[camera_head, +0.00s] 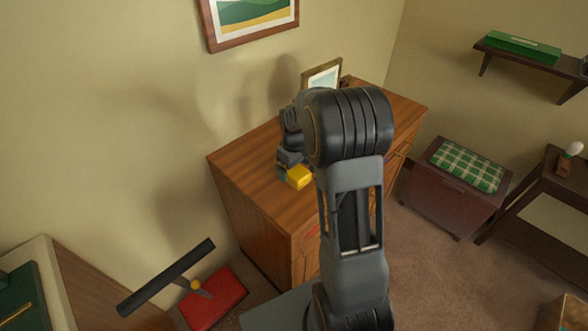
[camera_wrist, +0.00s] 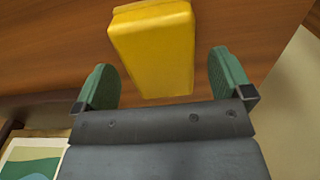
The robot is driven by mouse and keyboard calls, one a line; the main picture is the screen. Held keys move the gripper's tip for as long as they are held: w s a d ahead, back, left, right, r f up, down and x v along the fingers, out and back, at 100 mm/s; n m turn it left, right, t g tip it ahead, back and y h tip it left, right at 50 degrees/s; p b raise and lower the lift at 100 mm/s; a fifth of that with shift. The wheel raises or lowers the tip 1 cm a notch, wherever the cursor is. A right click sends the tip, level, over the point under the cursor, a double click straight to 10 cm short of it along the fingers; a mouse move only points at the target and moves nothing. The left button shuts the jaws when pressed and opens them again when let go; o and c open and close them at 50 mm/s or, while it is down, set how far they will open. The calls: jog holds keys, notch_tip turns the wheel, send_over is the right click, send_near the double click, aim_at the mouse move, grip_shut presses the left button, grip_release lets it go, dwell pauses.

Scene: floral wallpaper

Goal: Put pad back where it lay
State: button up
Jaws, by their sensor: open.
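A yellow block-like thing (camera_wrist: 153,45), which may be the pad, lies on the brown wooden top of the cabinet (camera_head: 240,165). In the head view the yellow thing (camera_head: 299,177) shows just beside my gripper (camera_head: 287,165), partly hidden by my arm. In the wrist view my gripper (camera_wrist: 161,60) is open, with a green fingertip on each side of the yellow thing's near end. Gaps show between it and both fingers. I cannot tell how high the fingers are above the top.
A framed picture (camera_head: 321,76) stands at the back of the cabinet top. A stool with a green checked cushion (camera_head: 467,164) stands to the right. A red box (camera_head: 213,299) lies on the floor at the lower left. The cabinet top's left part is clear.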

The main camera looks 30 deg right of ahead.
aim_at(294, 169)
notch_tip(294, 169, up, 10)
jog(key=s+a+r+m+t, duration=0.1)
jog(key=s+a+m, duration=0.1)
jog(key=s+a, duration=0.3)
jog(key=s+a+m+t, duration=0.1)
jog(key=s+a, duration=0.4)
jog(key=s, duration=0.8)
jog(key=shift+r+m+t+p, duration=0.35)
jog(key=shift+r+m+t, duration=0.05)
jog(key=shift+t, duration=0.2)
jog(key=shift+r, duration=0.15)
notch_tip(294, 169, up, 5)
jog(key=p, duration=0.4)
jog(key=shift+r+p, duration=0.1)
jog(key=shift+p, duration=0.25)
